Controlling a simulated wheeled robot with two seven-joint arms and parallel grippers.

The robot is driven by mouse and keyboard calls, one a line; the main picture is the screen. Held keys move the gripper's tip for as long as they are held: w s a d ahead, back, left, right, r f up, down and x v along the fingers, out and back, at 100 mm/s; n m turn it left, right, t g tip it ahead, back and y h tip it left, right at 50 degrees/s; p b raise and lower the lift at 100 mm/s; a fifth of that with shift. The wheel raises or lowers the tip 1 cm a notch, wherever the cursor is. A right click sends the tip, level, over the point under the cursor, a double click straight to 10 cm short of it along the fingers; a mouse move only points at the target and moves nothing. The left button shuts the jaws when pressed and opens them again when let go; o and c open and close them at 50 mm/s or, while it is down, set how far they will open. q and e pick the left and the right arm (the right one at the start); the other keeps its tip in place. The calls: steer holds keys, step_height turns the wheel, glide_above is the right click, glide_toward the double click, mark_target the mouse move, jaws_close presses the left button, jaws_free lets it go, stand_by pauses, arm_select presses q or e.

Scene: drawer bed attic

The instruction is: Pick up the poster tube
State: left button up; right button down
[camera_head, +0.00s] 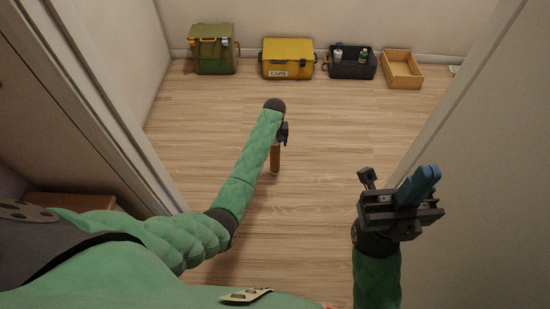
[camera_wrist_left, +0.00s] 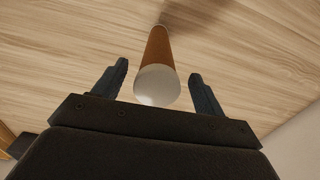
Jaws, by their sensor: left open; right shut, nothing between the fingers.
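The poster tube (camera_head: 275,157) is a brown cylinder standing upright on the wooden floor, partly hidden by my left arm in the head view. In the left wrist view the tube (camera_wrist_left: 157,66) shows its round white end cap towards the camera. My left gripper (camera_wrist_left: 158,80) is open, with one finger on each side of the tube's white end and a gap on both sides. In the head view the left gripper (camera_head: 283,136) is mostly hidden behind the arm's end. My right gripper (camera_head: 400,193) is shut and empty, off to the right of the tube.
Along the far wall stand a green box (camera_head: 213,53), a yellow case (camera_head: 288,60), a dark crate (camera_head: 350,66) with bottles, and an open wooden box (camera_head: 402,72). Door frames flank me on both sides. The floor around the tube is clear.

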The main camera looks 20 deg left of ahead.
mark_target(275, 156)
arm_select(q)
steer(key=f+b, duration=0.1)
steer(key=f, duration=0.3)
steer(key=shift+w+f+b, duration=0.2)
steer(key=shift+f+b, duration=0.15)
steer(key=shift+f, duration=0.05)
steer(key=c, duration=1.4)
